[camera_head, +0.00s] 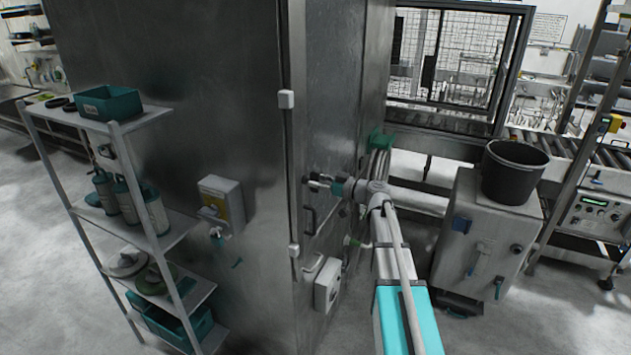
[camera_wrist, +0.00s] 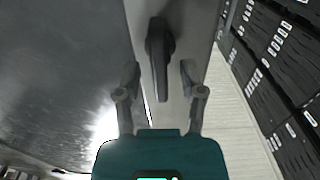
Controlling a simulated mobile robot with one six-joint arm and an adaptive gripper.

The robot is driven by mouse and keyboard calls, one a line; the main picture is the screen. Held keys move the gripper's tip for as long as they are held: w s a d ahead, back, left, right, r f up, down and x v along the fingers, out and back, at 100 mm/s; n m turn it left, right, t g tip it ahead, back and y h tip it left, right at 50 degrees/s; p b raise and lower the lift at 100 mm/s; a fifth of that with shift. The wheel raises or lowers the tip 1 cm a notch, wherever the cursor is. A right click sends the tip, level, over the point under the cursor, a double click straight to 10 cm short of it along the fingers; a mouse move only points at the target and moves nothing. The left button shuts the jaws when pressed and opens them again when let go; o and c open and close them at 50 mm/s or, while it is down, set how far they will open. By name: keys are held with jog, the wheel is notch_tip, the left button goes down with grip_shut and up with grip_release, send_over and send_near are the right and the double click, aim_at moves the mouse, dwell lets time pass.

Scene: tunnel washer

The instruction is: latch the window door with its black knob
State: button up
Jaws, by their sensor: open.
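The black knob (camera_wrist: 160,50) is an elongated handle on a pale steel strip in the wrist view. It points roughly down the picture, tilted slightly. My gripper (camera_wrist: 160,72) is open, with one finger on each side of the knob's lower part and a visible gap on both sides. I cannot tell whether the fingertips reach the knob in depth. A dark, glossy surface (camera_wrist: 65,70), perhaps part of the window door, lies left of the strip. In the head view my gripper (camera_head: 320,183) is at the narrow steel face of the tall cabinet; the knob cannot be made out there.
The tall steel cabinet (camera_head: 215,100) carries black pull handles (camera_head: 309,221) below my gripper. A grey box with a black bucket (camera_head: 515,172) stands right of my arm. A shelf rack (camera_head: 165,235) stands at the left. Green fittings and hoses (camera_head: 380,142) are close behind the gripper.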

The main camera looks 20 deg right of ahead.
jog(key=shift+w+a, duration=0.25)
jog(key=shift+a, duration=0.1)
grip_shut()
jog(key=shift+m, duration=0.5)
jog(key=m, duration=0.3)
jog(key=shift+w+d+m, duration=0.1)
jog(key=shift+m, duration=0.2)
jog(key=m, duration=0.4)
jog(key=shift+w+d+f, duration=0.1)
jog(key=m, duration=0.5)
jog(key=shift+f, duration=0.15)
jog(key=m, duration=0.4)
jog(key=shift+f+b, duration=0.1)
jog(key=shift+b, duration=0.25)
jog(key=shift+m, duration=0.3)
